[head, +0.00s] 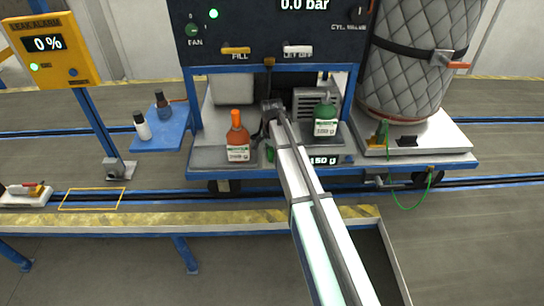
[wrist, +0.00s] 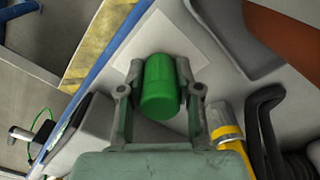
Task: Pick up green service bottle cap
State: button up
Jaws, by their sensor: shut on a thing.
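A green cylindrical cap (wrist: 160,86) is between the two fingers of my gripper (wrist: 158,78) in the wrist view. The fingers press on its opposite sides. A pale square surface lies behind the cap; I cannot tell whether the cap touches it. In the head view a small green patch (head: 270,153) shows just left of my arm, which hides most of my gripper there. A green bottle with a white label (head: 325,122) stands to the right of my arm.
An orange bottle (head: 238,138) stands left of my arm on the cart's deck. A scale display (head: 323,161) is at the front edge. A quilted tank (head: 415,60) stands at the right. A blue side shelf (head: 165,128) holds two small bottles.

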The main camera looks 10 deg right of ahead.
aim_at(272, 149)
notch_tip(272, 149, up, 20)
jog(key=b, duration=0.3)
jog(key=shift+f+b, duration=0.2)
jog(key=shift+b, duration=0.15)
jog(key=shift+r, duration=0.1)
dwell(0.5)
